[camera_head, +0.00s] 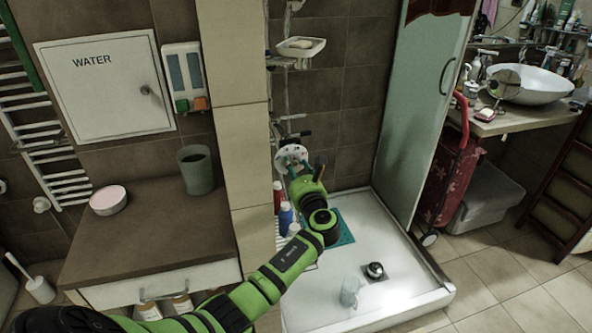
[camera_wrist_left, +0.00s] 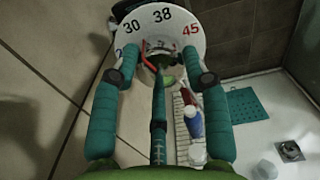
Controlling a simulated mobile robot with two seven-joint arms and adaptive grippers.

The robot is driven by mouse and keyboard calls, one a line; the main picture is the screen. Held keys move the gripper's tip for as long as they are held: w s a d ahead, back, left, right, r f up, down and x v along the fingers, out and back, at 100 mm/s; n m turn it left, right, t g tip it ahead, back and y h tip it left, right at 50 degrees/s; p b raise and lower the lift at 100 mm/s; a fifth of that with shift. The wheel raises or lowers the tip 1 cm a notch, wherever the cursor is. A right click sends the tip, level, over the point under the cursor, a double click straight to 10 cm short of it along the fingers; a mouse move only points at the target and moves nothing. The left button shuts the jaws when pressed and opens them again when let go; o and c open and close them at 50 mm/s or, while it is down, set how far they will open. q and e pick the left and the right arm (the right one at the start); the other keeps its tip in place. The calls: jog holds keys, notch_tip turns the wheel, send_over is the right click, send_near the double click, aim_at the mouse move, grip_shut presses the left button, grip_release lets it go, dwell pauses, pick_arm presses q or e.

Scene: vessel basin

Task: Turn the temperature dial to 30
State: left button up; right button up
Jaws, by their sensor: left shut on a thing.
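The temperature dial is a white disc with numbers, mounted on the shower wall in the head view (camera_head: 290,154). In the left wrist view the dial (camera_wrist_left: 162,20) shows 30, 38 and a red 45 along its upper rim, and part of another number at left. A red pointer (camera_wrist_left: 148,62) shows near its middle. My right gripper is not in view.
A tiled pillar (camera_head: 238,120) stands left of the dial. Bottles (camera_head: 286,216) are on a rack below it. The shower tray (camera_head: 400,295) holds a teal mat (camera_head: 345,232), a drain (camera_head: 375,271) and a clear cup (camera_head: 349,290). A glass panel (camera_head: 422,110) bounds the right side.

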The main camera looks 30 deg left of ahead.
pick_arm(q)
jog(key=shift+f+n, duration=0.1)
jog(key=shift+n, duration=0.2)
jog(key=o, duration=1.2)
jog(key=shift+c, duration=0.2)
jog(key=v, duration=1.2)
